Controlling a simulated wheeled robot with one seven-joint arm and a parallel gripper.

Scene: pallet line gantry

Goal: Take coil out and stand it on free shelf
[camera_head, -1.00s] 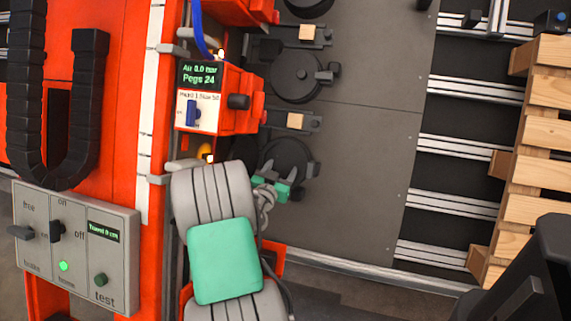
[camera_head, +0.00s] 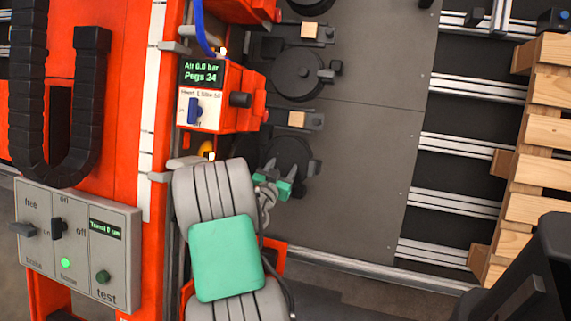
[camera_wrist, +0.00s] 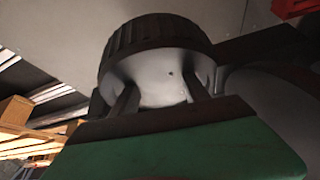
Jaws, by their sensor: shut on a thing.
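My gripper (camera_head: 273,184), with green jaws, is at the lowest round black fitting (camera_head: 288,157) on the grey panel in the head view. In the wrist view my gripper (camera_wrist: 163,95) is shut on a round thing (camera_wrist: 155,35) with a ridged black rim and a pale grey face. The dark fingers stand at either side of the pale face. I cannot tell whether this round thing is the coil, a cap or a knob. What lies behind it is hidden. I cannot make out a free shelf.
An orange machine with a peg display (camera_head: 203,73) and a blue switch stands left of the panel (camera_head: 370,130). A grey control box (camera_head: 78,243) is at lower left. Metal rails (camera_head: 470,146) and a wooden pallet (camera_head: 540,130) are at the right. Another round black fitting (camera_head: 297,73) sits higher up.

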